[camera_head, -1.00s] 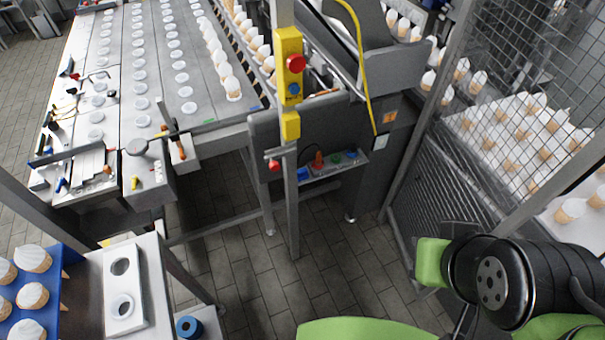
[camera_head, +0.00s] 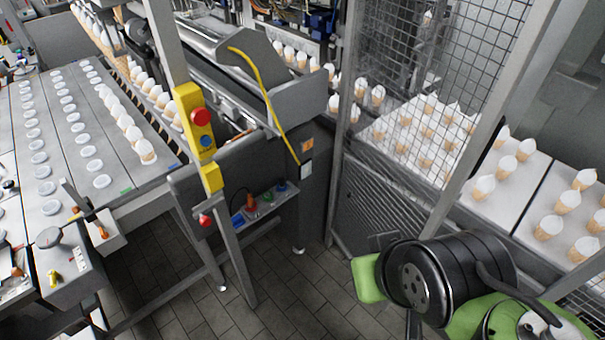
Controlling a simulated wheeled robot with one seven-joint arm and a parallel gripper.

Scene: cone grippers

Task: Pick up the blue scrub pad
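A small grey shelf (camera_head: 262,222) on the machine's front holds several small items. Among them are a flat blue item (camera_head: 238,221) at its left end and another blue item (camera_head: 281,187) at its right end. Either may be the blue scrub pad; they are too small to tell. An orange item (camera_head: 250,203) and a green item (camera_head: 267,197) sit between them. My black and green arm shows at the lower right, well apart from the shelf. My gripper's fingers are not in view.
A yellow control post (camera_head: 190,118) with a red button stands just left of the shelf. A mesh guard (camera_head: 440,60) rises at the right, with cones behind it. A conveyor table (camera_head: 110,140) fills the left. Tiled floor (camera_head: 290,290) is free in front.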

